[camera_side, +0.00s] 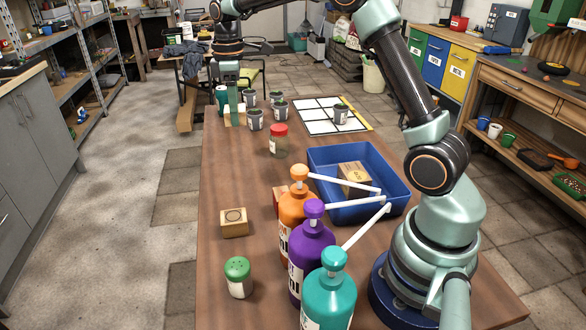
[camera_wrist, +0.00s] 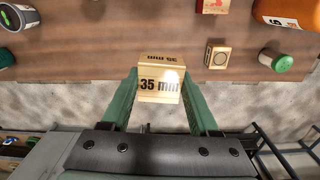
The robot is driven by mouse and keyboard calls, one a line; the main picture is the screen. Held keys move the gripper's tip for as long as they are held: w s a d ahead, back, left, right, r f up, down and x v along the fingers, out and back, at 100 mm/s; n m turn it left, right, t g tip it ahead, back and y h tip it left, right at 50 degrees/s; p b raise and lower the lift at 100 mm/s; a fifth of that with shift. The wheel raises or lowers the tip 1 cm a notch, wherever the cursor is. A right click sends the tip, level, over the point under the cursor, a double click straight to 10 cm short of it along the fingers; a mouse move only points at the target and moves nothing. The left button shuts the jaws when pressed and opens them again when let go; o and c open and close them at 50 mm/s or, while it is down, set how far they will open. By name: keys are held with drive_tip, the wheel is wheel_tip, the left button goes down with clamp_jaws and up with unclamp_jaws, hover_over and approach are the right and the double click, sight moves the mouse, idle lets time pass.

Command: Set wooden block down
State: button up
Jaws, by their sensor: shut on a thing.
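My gripper (camera_side: 232,100) is at the far left end of the workbench in the side view, pointing down. It is shut on a wooden block (camera_side: 238,117). In the wrist view the held block (camera_wrist: 161,86) is marked "35 mm" and sits between my two green fingers. It overlaps the bench edge there; I cannot tell whether it touches the bench top. Another wooden block with a ring mark (camera_side: 234,222) lies at the near left, and one more (camera_side: 354,178) is in the blue bin (camera_side: 392,188).
Several grey cups (camera_side: 255,119) stand just right of my gripper, before a white grid board (camera_side: 320,122). A red-lidded jar (camera_side: 278,141), orange (camera_side: 295,208), purple (camera_side: 312,250) and teal (camera_side: 330,295) pump bottles and a green-capped shaker (camera_side: 239,277) stand nearer. The bench's left middle is clear.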

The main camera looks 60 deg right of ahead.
drive_tip(key=s+d+m, duration=0.3)
drive_tip(key=d+m, duration=0.2)
drive_tip(key=d, duration=0.7)
drive_tip(key=s+d+m, duration=0.2)
drive_tip(key=d+m, duration=0.2)
drive_tip(key=d, duration=0.8)
drive_tip(key=s+d+m, duration=0.8)
drive_tip(key=s+d, duration=0.6)
drive_tip(key=d, duration=0.1)
drive_tip(key=f, duration=1.9)
drive_tip(key=shift+w+f, duration=0.25)
drive_tip(key=shift+f, duration=0.15)
drive_tip(key=shift+f, duration=0.2)
drive_tip(key=o, duration=1.3)
drive_tip(key=shift+o, duration=0.2)
drive_tip(key=shift+r, duration=0.1)
